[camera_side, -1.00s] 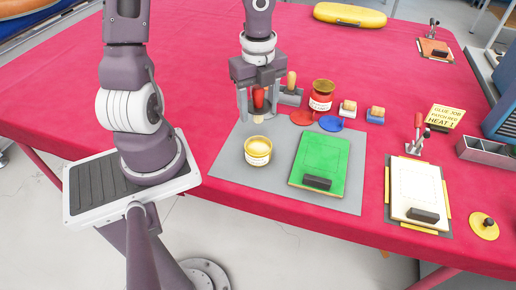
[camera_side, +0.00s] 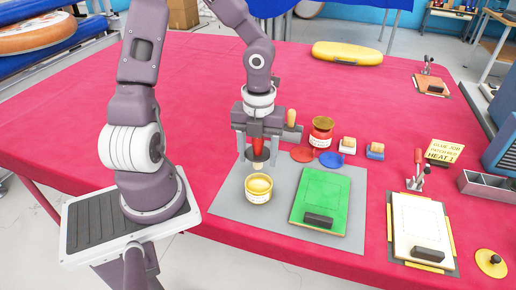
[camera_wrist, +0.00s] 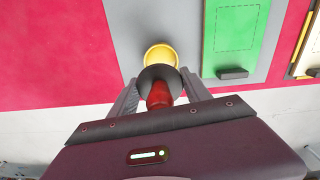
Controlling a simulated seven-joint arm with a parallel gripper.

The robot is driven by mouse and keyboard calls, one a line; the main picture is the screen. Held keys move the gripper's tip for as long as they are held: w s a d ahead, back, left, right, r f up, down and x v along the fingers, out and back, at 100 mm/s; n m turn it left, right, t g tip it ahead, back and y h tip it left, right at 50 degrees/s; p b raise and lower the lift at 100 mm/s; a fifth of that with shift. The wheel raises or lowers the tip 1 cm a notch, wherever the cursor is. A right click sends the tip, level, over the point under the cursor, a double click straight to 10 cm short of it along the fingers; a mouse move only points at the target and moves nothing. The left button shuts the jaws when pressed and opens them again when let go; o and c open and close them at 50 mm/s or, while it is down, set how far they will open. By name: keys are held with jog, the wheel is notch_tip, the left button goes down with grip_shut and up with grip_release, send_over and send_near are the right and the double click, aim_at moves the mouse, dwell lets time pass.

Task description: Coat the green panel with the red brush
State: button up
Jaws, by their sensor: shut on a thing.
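My gripper (camera_side: 258,152) is shut on the red brush (camera_side: 257,132). It holds the brush upright, with the red handle between the fingers and a dark round collar below. In the side view the brush's lower end is just behind and above the open glue tin (camera_side: 258,197); I cannot tell whether it touches anything. In the wrist view the red handle (camera_wrist: 159,97) and dark collar hide the bristles, and the yellow tin (camera_wrist: 162,53) lies just beyond. The green panel (camera_side: 322,195) lies flat right of the tin, with a black block (camera_side: 318,220) on its near edge.
A grey mat (camera_side: 230,205) lies under the tin and panel. The red table is clear at left.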

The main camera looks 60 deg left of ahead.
jog(key=shift+w+f+m, duration=0.1)
jog(key=shift+f+m, duration=0.3)
jog(key=shift+m, duration=0.3)
jog(key=shift+f, duration=2.8)
jog(key=shift+f, duration=0.6)
jog(key=shift+r, duration=3.55)
